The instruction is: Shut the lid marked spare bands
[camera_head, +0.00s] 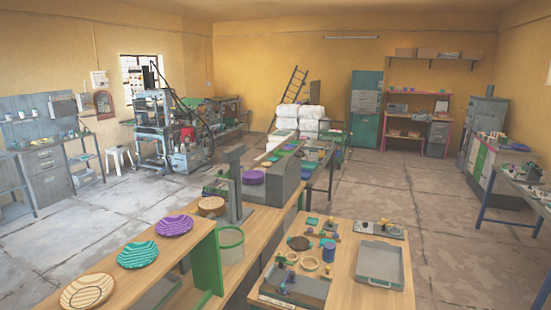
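No lid with a readable "spare bands" marking shows in the head view. A shallow grey metal tray (380,283) sits at the right of the near wooden table; I cannot tell whether it has a lid. A grey box-like fixture (300,287) with small parts on it stands at the table's front left. Wooden rings (309,263) lie between them, and a blue cylinder (328,251) stands close by. Neither of my grippers is in view.
Several patterned plates, one purple (174,226) and one teal (137,255), lie on the wooden shelf at left. A clear cylinder (230,246) stands beside a grey upright post (234,185). The concrete floor (440,230) right of the table is clear.

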